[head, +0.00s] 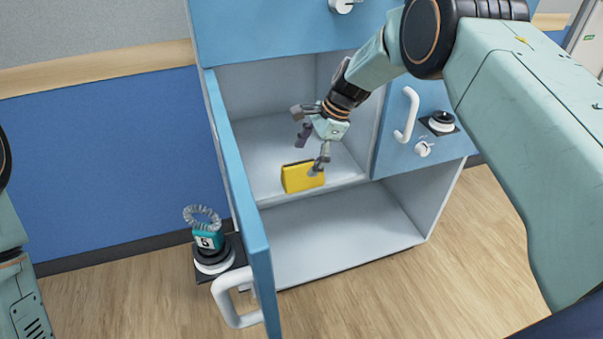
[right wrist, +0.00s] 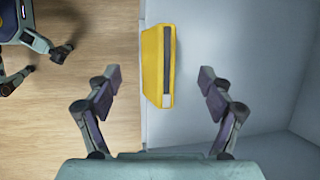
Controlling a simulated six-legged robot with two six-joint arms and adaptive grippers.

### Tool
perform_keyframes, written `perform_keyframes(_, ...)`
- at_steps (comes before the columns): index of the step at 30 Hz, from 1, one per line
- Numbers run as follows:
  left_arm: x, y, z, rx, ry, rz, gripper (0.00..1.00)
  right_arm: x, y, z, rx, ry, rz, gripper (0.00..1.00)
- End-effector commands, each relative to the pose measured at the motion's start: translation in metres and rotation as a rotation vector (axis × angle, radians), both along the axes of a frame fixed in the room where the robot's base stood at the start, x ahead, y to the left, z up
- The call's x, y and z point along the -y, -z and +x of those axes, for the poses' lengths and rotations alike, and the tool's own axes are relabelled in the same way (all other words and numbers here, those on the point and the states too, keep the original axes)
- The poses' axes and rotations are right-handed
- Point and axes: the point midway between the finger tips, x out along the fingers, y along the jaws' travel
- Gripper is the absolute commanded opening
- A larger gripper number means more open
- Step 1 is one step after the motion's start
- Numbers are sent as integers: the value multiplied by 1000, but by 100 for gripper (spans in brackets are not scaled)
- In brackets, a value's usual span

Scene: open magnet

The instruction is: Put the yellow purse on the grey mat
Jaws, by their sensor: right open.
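The yellow purse (head: 298,178) stands near the front edge of the upper shelf in the open blue cabinet. In the right wrist view the purse (right wrist: 155,65) lies between my spread fingers, with a gap on both sides. My right gripper (head: 313,138) is open and empty above the purse; one finger overlaps the purse's right end in the head view. In the right wrist view the gripper (right wrist: 160,78) shows both fingers wide apart. My left gripper is out of view; only part of the left arm shows. I see no grey mat.
The cabinet's open door (head: 238,200) stands left of the shelf, with a white handle (head: 232,305). A teal tag marked 5 with a coiled ring (head: 207,238) sits on a knob left of the door. The lower compartment (head: 340,240) is empty. A closed panel (head: 425,130) is at right.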

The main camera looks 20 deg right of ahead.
Motion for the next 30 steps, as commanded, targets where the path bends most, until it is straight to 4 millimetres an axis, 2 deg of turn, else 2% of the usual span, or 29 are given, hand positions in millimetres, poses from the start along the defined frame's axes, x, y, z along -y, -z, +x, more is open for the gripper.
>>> perform_keyframes(5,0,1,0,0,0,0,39,-1,4,-1,-29,69,14,81)
perform_keyframes(15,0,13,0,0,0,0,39,-11,32,3,-28,68,14,81)
perform_keyframes(24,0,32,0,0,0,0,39,-23,72,7,-27,65,12,81)
perform_keyframes(30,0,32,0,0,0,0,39,-25,74,8,-27,67,13,81)
